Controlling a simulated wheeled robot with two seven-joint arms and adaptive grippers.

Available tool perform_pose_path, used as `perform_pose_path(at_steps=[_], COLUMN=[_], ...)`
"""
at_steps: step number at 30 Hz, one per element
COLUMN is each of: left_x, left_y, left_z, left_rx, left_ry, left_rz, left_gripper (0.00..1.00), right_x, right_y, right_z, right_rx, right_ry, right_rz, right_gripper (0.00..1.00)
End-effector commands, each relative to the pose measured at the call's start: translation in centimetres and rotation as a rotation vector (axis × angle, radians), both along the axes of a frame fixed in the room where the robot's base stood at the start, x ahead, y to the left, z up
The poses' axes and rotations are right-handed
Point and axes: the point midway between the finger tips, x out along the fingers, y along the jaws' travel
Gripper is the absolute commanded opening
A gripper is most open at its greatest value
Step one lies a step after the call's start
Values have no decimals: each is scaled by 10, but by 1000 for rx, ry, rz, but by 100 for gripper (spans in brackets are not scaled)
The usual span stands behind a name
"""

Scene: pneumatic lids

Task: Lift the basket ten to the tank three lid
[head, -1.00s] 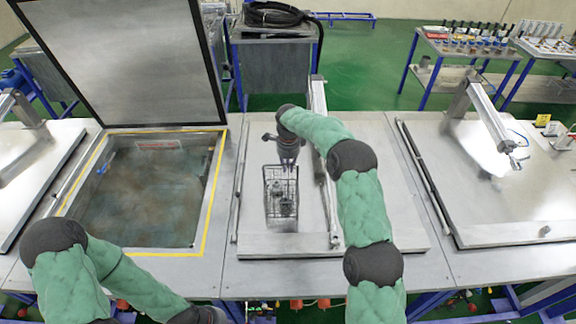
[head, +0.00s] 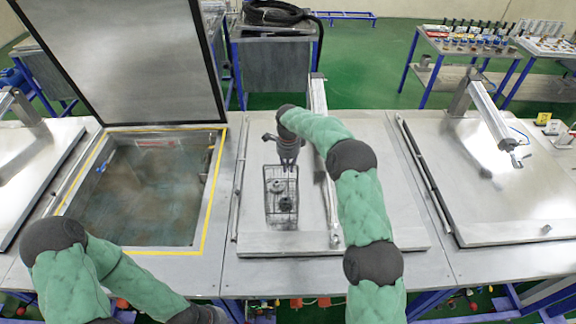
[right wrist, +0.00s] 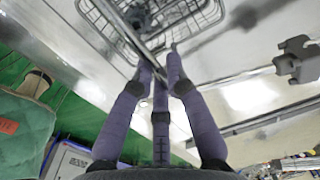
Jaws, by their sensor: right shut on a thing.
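A wire basket (head: 267,205) with small dark parts inside is over the closed middle tank lid (head: 310,215) in the head view. I cannot tell whether its bottom touches the lid. My right gripper (head: 288,165) is above the basket, pointing down and shut on its upper part. In the right wrist view, the gripper's three fingers (right wrist: 161,68) close on the basket's bar, and the wire basket (right wrist: 205,18) extends beyond them. The task's numbers cannot be read here. My left arm shows at lower left, but its gripper is out of view.
An open tank (head: 135,205) with murky liquid and a yellow edge is on the left, its raised lid (head: 130,60) behind it. Another closed lid (head: 500,200) with a lift arm (head: 492,115) is on the right. A lid-arm rail (head: 319,95) stands close to my right arm.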

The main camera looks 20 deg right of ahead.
Motion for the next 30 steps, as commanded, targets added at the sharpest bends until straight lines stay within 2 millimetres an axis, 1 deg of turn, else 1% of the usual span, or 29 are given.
perform_pose_path(at_steps=[1, 2, 3, 4, 12, 16, 20, 27, 30], left_x=[0, 0, 0, 0, 0, 0, 0, 0, 0], left_y=[0, 0, 0, 0, 0, 0, 0, 0, 0], left_z=[0, 0, 0, 0, 0, 0, 0, 0, 0], left_rx=[0, 0, 0, 0, 0, 0, 0, 0, 0], left_ry=[0, 0, 0, 0, 0, 0, 0, 0, 0], left_rz=[0, 0, 0, 0, 0, 0, 0, 0, 0], left_gripper=[0, 0, 0, 0, 0, 0, 0, 0, 0], right_x=[1, 1, 1, 1, -1, 0, 0, -2, -3], right_y=[0, 0, 0, 0, 0, 0, 0, 0, 1], right_z=[2, 2, 2, 2, -1, 4, 21, 69, 87], right_rx=[0, 0, 0, 0, 0, 0, 0, 0, -1], right_ry=[-4, -4, -4, -3, 3, 1, -2, -5, -3], right_rz=[-1, -1, -1, -1, 1, 0, 0, 0, 0], right_gripper=[21, 29, 41, 43, 43, 43, 43, 43, 43])
